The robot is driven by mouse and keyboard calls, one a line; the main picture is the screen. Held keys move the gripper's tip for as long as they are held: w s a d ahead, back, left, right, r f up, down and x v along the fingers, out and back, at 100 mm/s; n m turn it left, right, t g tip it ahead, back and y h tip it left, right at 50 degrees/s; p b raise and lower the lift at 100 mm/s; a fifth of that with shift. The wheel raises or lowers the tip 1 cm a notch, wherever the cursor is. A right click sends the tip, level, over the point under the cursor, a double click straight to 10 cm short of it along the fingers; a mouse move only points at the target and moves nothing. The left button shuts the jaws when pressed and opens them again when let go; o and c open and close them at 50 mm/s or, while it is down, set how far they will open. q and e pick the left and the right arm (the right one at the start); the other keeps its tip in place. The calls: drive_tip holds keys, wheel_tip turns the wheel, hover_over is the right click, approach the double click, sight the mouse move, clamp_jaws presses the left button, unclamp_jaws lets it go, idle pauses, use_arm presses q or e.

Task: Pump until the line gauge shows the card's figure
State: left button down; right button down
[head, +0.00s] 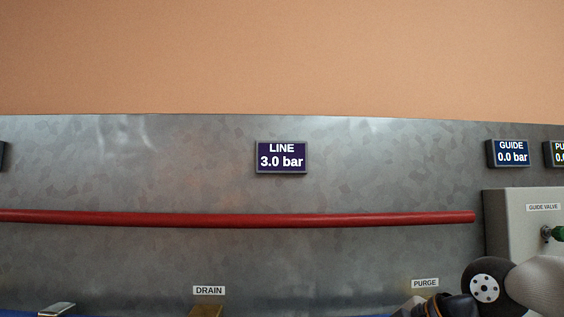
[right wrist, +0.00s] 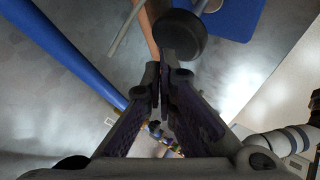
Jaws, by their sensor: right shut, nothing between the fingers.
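The line gauge (head: 281,157) is a dark display on the grey metal panel, near the middle of the head view. It reads LINE 3.0 bar. I cannot make out the card with the figure in either view. No pump is clearly identifiable. My right gripper (right wrist: 157,92) is shut and empty in the right wrist view, its fingertips close together. A dark round knob-like end (right wrist: 179,36) shows just beyond the fingertips; I cannot tell what it belongs to or whether they touch. My left gripper is in neither view.
A red pipe (head: 240,219) crosses the panel. The guide gauge (head: 508,153) reads 0.0 bar, above the guide valve box (head: 520,225) with a green knob (head: 557,233). DRAIN (head: 209,290) and PURGE (head: 425,283) labels sit low. A blue bar (right wrist: 70,50) runs left of my right gripper.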

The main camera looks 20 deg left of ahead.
drive_tip(key=shift+f, duration=1.45)
idle(0.8)
drive_tip(key=shift+r, duration=1.95)
wheel_tip(320, 180, up, 6)
drive_tip(key=shift+p, duration=0.35)
idle(0.4)
